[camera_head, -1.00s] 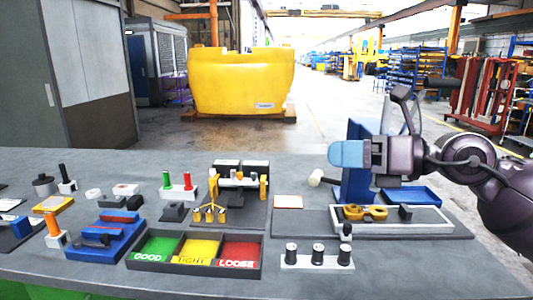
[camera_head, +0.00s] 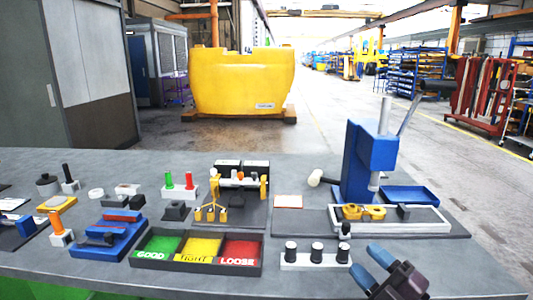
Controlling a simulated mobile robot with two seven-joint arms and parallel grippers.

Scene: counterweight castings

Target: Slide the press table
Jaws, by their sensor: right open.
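The blue press (camera_head: 367,160) stands upright at the right of the bench, with a grey ram above its bed. The press table (camera_head: 415,228) is a pale-rimmed slide on a dark base plate, in front of the press column. A yellow two-ringed part (camera_head: 364,212) and a dark block (camera_head: 403,211) sit on it. A black knob (camera_head: 345,229) stands at its front left. My right gripper (camera_head: 370,265) is open and empty, its blue fingertips near the bench's front edge, in front of the press table and apart from it. My left gripper is out of view.
A white rack (camera_head: 316,262) with several black-topped cylinders stands just left of my right gripper. A tray (camera_head: 196,267) with green, yellow and red compartments lies further left. A blue tray (camera_head: 411,195) and a white-headed mallet (camera_head: 315,178) lie beside the press.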

